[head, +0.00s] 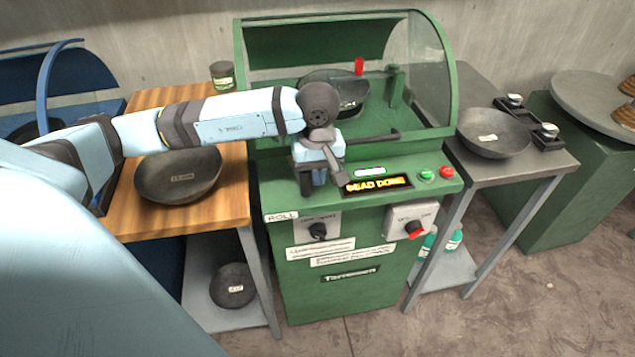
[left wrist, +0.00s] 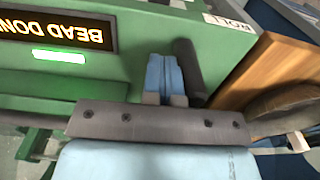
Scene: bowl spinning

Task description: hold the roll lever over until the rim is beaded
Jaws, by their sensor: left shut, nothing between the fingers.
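The roll lever (left wrist: 187,68) is a dark rounded bar in the left wrist view, near the ROLL label (head: 282,216) on the green spinning machine (head: 345,285). My left gripper (left wrist: 165,75) is shut and empty, its blue fingers beside the lever; I cannot tell whether they touch it. In the head view the gripper (head: 319,184) is over the machine's front panel and mostly hides the lever. The lit display (head: 377,185) reads BEAD DONE. A dark bowl (head: 352,92) is behind the clear guard, partly hidden by my arm. My right gripper is not in view.
A wooden-topped table (head: 227,205) on the left bears a dark bowl (head: 178,176). A grey side table (head: 520,165) on the right bears another bowl (head: 493,134). A green button (head: 426,175), a red button (head: 447,172) and a red-knobbed switch (head: 414,229) are on the machine's front.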

